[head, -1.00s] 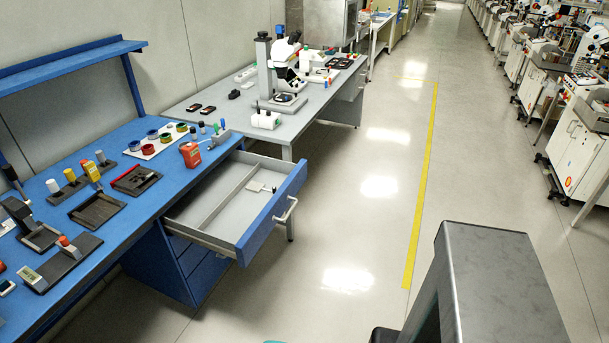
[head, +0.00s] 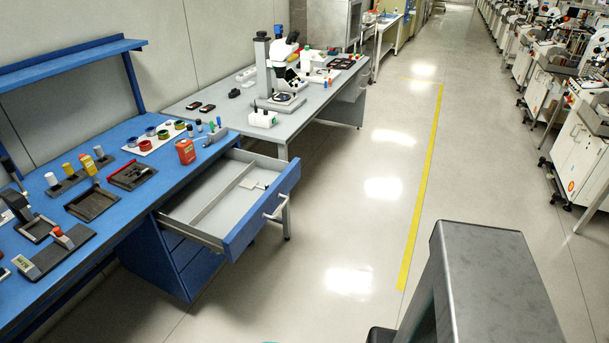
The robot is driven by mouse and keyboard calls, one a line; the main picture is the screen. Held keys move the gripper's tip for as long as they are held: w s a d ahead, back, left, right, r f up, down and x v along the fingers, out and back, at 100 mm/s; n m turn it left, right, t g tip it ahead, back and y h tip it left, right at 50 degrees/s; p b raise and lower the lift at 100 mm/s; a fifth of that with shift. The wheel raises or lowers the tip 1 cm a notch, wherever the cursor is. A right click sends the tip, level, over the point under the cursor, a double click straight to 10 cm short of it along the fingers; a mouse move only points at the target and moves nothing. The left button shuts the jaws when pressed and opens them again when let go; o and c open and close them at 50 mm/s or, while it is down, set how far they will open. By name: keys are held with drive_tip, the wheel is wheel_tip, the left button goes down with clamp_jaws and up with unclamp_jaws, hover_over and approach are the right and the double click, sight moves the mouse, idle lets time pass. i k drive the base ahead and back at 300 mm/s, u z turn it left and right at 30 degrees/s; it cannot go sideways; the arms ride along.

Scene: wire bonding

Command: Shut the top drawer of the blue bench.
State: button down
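The blue bench (head: 130,222) runs along the left of the head view. Its top drawer (head: 254,222) is pulled well out past the bench front. The drawer has a blue front with a pale bar handle (head: 275,207) and a light grey inside with a divider. A small white item (head: 250,184) lies in its far part. My gripper is not in view, so its state does not show. The lower drawers (head: 178,262) of the bench look shut.
A grey table (head: 215,100) with a microscope (head: 281,80) stands beyond the bench. A grey box-like shape (head: 490,280) fills the lower right. The floor (head: 350,220) in front of the drawer is clear. White machines (head: 580,150) line the right side.

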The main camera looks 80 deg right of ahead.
sight(211, 211)
drive_tip(key=k, duration=1)
drive_tip(key=z, duration=1)
drive_tip(key=i, duration=0.5)
drive_tip(key=u, duration=0.2)
